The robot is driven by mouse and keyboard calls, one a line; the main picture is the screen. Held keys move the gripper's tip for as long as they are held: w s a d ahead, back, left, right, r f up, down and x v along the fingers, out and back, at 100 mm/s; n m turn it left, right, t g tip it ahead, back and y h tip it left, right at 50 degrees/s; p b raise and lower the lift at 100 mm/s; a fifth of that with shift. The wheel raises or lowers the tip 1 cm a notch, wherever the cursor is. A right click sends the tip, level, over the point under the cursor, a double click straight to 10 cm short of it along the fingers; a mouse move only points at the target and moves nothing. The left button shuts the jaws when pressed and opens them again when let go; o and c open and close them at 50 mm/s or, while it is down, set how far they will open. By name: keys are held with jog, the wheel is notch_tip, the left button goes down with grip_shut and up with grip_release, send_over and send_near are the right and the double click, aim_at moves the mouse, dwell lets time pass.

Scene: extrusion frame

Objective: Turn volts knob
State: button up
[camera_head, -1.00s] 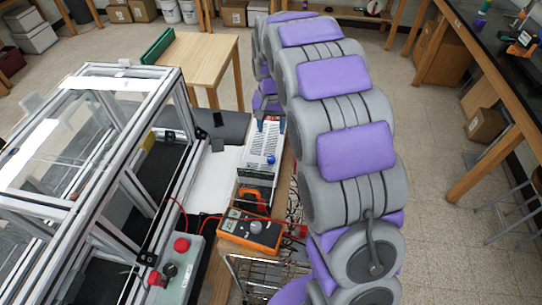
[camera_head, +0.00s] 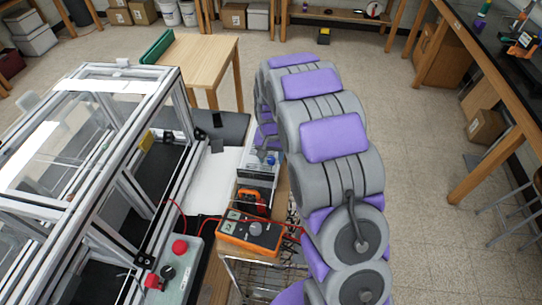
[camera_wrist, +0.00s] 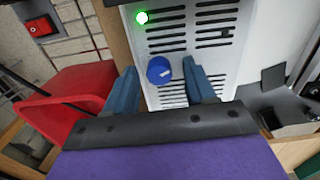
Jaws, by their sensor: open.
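A round blue knob (camera_wrist: 159,70) sits on the white, slotted face of a power supply (camera_wrist: 168,42) in the wrist view. No lettering is readable on it. My gripper (camera_wrist: 160,66) is open, with one blue finger on each side of the knob. Small gaps show between the knob and both fingers. In the head view the blue knob (camera_head: 271,160) shows small on the power supply, and my arm hides part of the supply. A bright green light (camera_wrist: 142,17) shows above the knob in the wrist view.
An orange multimeter (camera_head: 251,232) with red leads lies in front of the power supply. A box with a red button (camera_head: 180,246) stands left of it. An aluminium extrusion frame (camera_head: 125,150) fills the left. A red object (camera_wrist: 68,100) is left of my gripper. Floor at right is open.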

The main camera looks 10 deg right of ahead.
aim_at(271, 158)
grip_shut()
jog(key=shift+m+p, duration=0.4)
jog(key=shift+m, duration=0.1)
dwell(0.3)
grip_release()
notch_tip(271, 158, up, 17)
jog(key=p, duration=0.1)
jog(key=shift+r, duration=0.2)
dwell(0.7)
